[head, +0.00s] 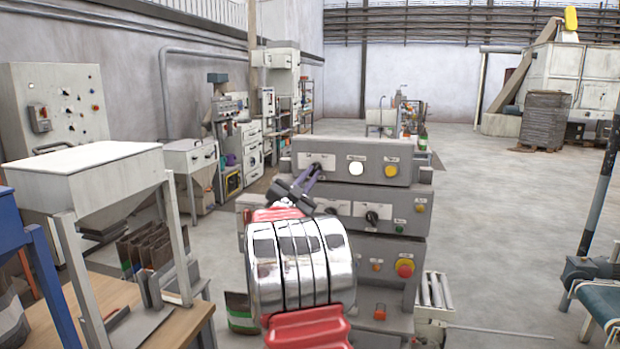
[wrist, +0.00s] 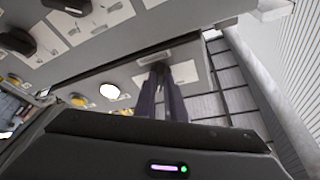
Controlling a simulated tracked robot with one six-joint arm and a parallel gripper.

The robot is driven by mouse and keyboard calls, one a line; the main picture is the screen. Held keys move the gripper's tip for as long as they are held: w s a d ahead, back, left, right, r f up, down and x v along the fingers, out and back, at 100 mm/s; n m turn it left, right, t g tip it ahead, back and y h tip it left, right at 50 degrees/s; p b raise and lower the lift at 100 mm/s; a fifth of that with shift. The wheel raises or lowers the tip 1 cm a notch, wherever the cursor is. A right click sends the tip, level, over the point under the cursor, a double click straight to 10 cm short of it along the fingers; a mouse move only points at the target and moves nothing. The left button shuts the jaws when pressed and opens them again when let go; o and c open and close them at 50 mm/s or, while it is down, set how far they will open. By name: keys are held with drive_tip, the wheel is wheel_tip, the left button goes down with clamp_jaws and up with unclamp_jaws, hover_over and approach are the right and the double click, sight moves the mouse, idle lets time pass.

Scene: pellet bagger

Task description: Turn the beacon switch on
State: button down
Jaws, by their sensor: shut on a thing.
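The top grey control box (head: 420,178) carries a row of controls. At its left end is the small dark switch (wrist: 159,68) under a label plate, mostly hidden between my fingers; I take it for the beacon switch, though its label is not legible. My gripper (head: 313,169) reaches the box front there, its two dark fingers closed around the switch. The fingers also show in the wrist view (wrist: 162,85), pointing at the panel. Which way the switch is set cannot be told.
A bright white round lamp (head: 357,168) and a yellow button (head: 391,171) sit right of the switch. A hopper stand (head: 100,165) is at left. Open floor lies to the right.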

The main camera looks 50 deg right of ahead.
drive_tip(key=shift+s+d, duration=0.15)
drive_tip(key=c, duration=1.8)
unclamp_jaws()
drive_tip(key=v, duration=1.4)
drive_tip(key=shift+d+f, duration=0.1)
